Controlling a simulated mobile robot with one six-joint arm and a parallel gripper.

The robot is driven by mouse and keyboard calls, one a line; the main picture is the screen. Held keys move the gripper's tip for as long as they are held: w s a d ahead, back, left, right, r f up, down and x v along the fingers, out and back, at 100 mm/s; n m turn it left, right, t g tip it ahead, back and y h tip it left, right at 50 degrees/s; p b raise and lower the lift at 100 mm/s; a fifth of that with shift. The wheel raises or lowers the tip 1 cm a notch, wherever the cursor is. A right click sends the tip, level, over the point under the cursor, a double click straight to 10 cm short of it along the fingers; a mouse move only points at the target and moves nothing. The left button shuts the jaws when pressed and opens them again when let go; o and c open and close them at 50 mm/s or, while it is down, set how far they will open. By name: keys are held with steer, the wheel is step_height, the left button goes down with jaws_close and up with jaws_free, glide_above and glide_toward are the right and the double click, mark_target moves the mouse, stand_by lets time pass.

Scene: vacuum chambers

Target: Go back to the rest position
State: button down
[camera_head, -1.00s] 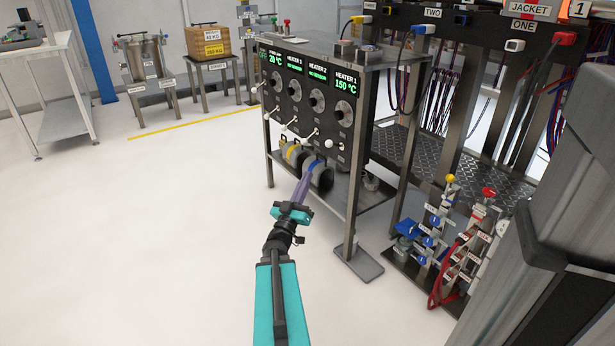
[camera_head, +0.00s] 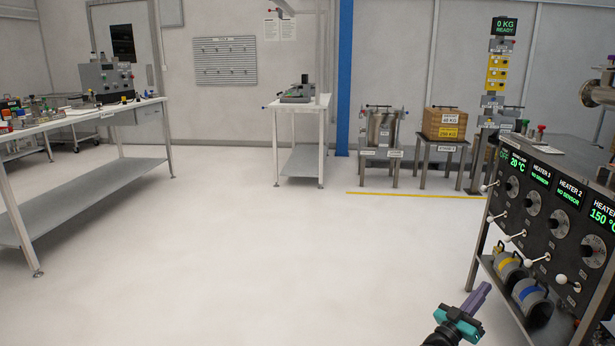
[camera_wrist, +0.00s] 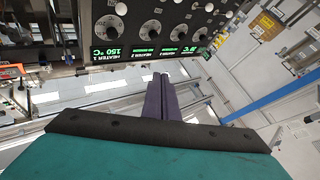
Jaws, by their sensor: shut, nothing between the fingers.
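My gripper (camera_head: 477,298) shows at the bottom right of the head view, with a teal body and purple fingers. The fingers are shut together with nothing between them. They point up and to the right, in front of the heater control cart (camera_head: 545,225), and appear apart from it. In the wrist view the shut purple fingers (camera_wrist: 161,95) are in the middle, with the heater panel (camera_wrist: 150,25) upside down beyond them. Most of my arm is out of the head view.
Two rounded units with yellow (camera_head: 507,262) and blue (camera_head: 531,294) bands sit on the cart's lower shelf. A long workbench (camera_head: 90,190) stands at the left. A small table (camera_head: 302,108), a steel vessel (camera_head: 383,128) and a box (camera_head: 445,122) stand at the back. The middle floor is clear.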

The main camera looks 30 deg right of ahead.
steer(key=w+a+n+t+y+p, duration=0.75)
steer(key=w+a+t+p, duration=0.35)
steer(key=w+a, duration=0.95)
steer(key=w+a+f+n+y+p, duration=0.2)
steer(key=a+f+y+p, duration=0.15)
steer(key=a, duration=0.45)
steer(key=w+a+f+n+g+y+p, duration=0.1)
steer(key=w+a+f+n+y+p, duration=0.2)
steer(key=a, duration=0.5)
steer(key=w+a+f+n+y+p, duration=0.1)
steer(key=w+a+f+y+p, duration=0.2)
steer(key=a, duration=0.5)
steer(key=s+a+f+n+g+y+p, duration=0.3)
steer(key=s+a+f+g+y+p, duration=0.45)
steer(key=s+a, duration=0.75)
steer(key=s+a+f+m+g+h+b, duration=0.1)
steer(key=s+f+m+g, duration=0.2)
steer(key=s+g, duration=0.8)
steer(key=s, duration=1.2)
steer(key=shift+s+f+h, duration=0.15)
steer(key=shift+s+h, duration=0.15)
steer(key=shift+h, duration=0.05)
steer(key=shift+m, duration=0.25)
